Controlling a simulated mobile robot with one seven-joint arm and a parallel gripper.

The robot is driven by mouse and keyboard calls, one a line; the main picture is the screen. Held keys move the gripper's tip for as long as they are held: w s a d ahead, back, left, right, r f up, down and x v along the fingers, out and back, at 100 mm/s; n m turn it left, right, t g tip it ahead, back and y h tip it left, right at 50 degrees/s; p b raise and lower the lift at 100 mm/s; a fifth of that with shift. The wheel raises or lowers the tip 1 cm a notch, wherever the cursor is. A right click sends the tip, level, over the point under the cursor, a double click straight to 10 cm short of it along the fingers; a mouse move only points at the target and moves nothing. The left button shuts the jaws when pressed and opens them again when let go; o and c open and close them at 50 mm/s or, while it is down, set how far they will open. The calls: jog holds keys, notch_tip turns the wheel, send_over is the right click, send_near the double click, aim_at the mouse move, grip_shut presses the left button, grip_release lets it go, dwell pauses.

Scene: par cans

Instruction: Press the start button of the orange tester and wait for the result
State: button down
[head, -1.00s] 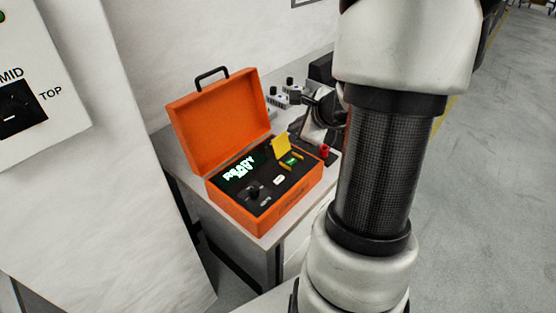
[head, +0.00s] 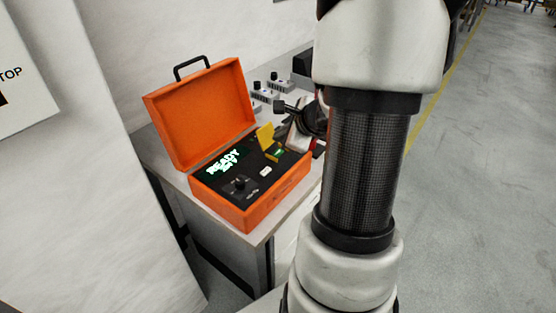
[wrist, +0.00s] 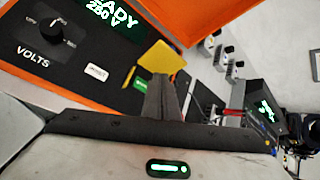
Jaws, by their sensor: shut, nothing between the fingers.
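The orange tester (head: 207,115) stands open on a table, its lid up. Its display (head: 228,160) reads READY, and in the wrist view the display (wrist: 112,15) also shows 250 V. A yellow flap (head: 265,134) stands raised beside a green-lit start button (head: 279,153). In the wrist view the yellow flap (wrist: 162,62) is just behind my gripper (wrist: 163,82). The fingers are shut and empty, with their tips close to the green button (wrist: 142,83), which they partly hide. I cannot tell whether they touch it. A VOLTS knob (wrist: 54,32) sits on the panel.
Several small grey boxes with black knobs (head: 265,93) stand behind the tester on the table (head: 165,160). A white cabinet (head: 80,170) rises at the left. Open grey floor (head: 480,150) lies to the right.

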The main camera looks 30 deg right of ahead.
jog(key=shift+f+b, duration=0.85)
jog(key=shift+f, duration=0.4)
jog(key=shift+f, duration=0.1)
dwell(1.0)
jog(key=shift+f+b, duration=0.3)
jog(key=shift+b, duration=0.3)
jog(key=shift+f+b, duration=0.35)
jog(key=shift+b, duration=0.1)
dwell(0.4)
jog(key=shift+r+p, duration=0.6)
jog(key=shift+r, duration=0.2)
notch_tip(320, 180, up, 5)
jog(key=p, duration=0.4)
